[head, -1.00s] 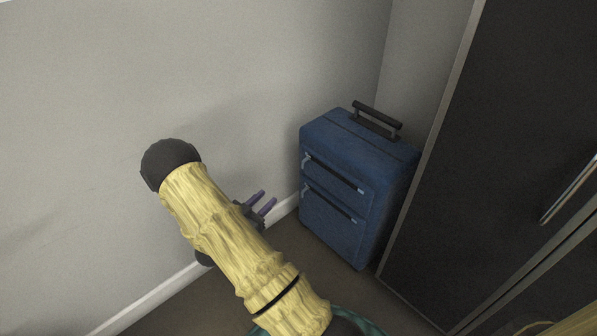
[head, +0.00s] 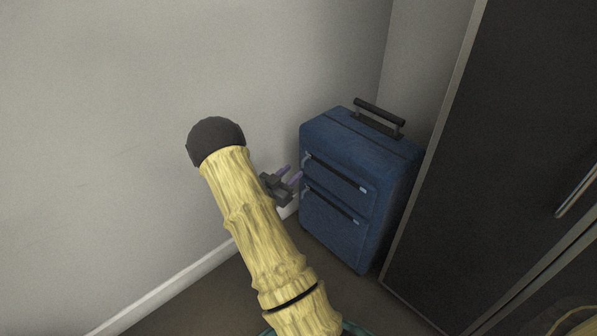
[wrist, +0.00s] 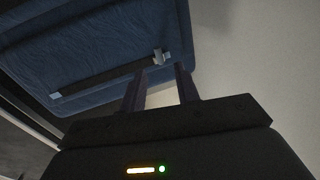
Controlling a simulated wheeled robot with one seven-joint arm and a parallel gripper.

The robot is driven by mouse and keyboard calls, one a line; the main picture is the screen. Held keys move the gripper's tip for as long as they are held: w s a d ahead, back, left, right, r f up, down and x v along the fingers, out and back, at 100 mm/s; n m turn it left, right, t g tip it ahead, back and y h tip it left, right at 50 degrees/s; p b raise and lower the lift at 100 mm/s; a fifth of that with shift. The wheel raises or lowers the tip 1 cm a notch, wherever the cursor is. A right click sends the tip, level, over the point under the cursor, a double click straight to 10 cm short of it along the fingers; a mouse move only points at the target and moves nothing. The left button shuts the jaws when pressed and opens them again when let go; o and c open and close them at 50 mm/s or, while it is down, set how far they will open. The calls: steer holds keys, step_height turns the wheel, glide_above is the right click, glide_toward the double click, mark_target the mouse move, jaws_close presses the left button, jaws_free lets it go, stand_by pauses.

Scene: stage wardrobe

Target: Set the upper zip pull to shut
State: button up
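A blue suitcase (head: 345,235) stands upright in the corner, with two slanting dark zip tracks on its front. The upper zip pull (head: 307,159) is a small grey piece at the left end of the upper track (head: 335,173). A grey cross-shaped pull (wrist: 160,57), seemingly the same one, shows in the wrist view at the right end of a dark track (wrist: 105,77). My gripper (head: 291,173) is just left of the suitcase front. In the wrist view its two purple fingers (wrist: 160,82) are apart with nothing between them, their tips close to the pull but seemingly not around it.
A lower zip track (head: 330,203) runs below the upper one. A pale tag (head: 363,188) sits at the upper track's right end. A dark wardrobe (head: 450,170) stands close on the suitcase's right. A grey wall (head: 90,130) lies behind and left. The suitcase's telescopic handle (head: 380,112) is raised.

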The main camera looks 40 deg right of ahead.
steer(key=shift+b+x, duration=0.65)
steer(key=shift+x, duration=1.65)
jaws_close()
